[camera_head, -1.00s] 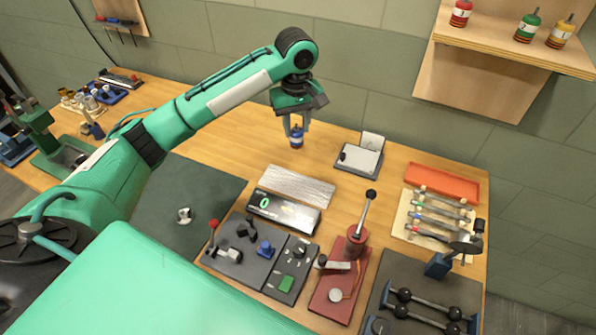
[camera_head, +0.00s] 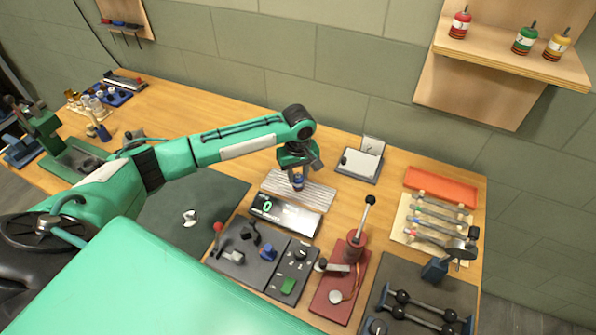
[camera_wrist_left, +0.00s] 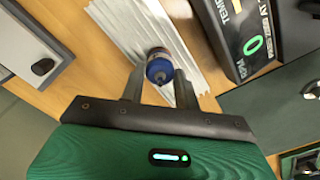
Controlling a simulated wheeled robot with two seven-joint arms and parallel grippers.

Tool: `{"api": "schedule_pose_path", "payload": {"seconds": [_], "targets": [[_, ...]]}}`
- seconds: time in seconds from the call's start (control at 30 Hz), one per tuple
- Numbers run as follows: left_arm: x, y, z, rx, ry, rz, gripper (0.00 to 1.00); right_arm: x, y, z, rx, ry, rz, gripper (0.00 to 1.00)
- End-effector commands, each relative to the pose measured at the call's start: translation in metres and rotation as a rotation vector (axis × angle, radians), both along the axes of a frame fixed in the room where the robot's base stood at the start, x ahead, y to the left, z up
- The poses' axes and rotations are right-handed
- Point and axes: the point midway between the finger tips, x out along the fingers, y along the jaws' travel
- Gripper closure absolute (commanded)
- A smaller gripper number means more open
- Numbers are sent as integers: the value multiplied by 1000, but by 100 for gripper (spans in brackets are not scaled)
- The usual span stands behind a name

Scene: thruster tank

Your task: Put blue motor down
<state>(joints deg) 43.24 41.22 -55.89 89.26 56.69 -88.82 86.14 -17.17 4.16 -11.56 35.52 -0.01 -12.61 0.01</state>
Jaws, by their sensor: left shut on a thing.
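The blue motor (camera_head: 298,183) is in my left gripper (camera_head: 298,176), seen in the head view over the ribbed light-grey plate (camera_head: 322,197). In the left wrist view the motor (camera_wrist_left: 159,68) sits between the two fingers (camera_wrist_left: 158,88), with the plate (camera_wrist_left: 125,22) behind it. The fingers are shut on it. I cannot tell whether the motor touches the plate. My right gripper is not in view.
A readout box (camera_head: 286,214) showing a green 0 lies just in front of the plate. A scale-like device (camera_head: 360,161) stands behind right. An orange tray (camera_head: 441,187) and a red lever press (camera_head: 340,283) are to the right. Red, green and yellow motors stand on the shelf (camera_head: 510,62).

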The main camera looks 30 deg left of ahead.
Motion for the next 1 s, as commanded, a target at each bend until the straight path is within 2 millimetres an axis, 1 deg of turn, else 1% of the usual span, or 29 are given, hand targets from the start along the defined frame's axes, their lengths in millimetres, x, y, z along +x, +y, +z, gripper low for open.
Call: {"api": "schedule_pose_path", "payload": {"seconds": [0.27,0.3,0.37,0.4,0.77,0.87,0.97,1.0], "targets": [[0,0,-1,0,0,0,94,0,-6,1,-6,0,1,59],[0,0,-3,1,1,0,66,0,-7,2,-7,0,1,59],[0,0,-2,1,1,0,54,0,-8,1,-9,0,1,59],[0,0,-2,1,1,0,47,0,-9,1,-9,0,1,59],[0,0,1,0,-1,0,46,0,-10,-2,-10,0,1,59],[1,0,12,-1,-2,0,46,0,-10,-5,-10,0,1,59],[1,0,30,-1,-4,0,46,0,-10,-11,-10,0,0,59],[1,-1,39,-2,-5,0,46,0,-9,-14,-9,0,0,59]]}}
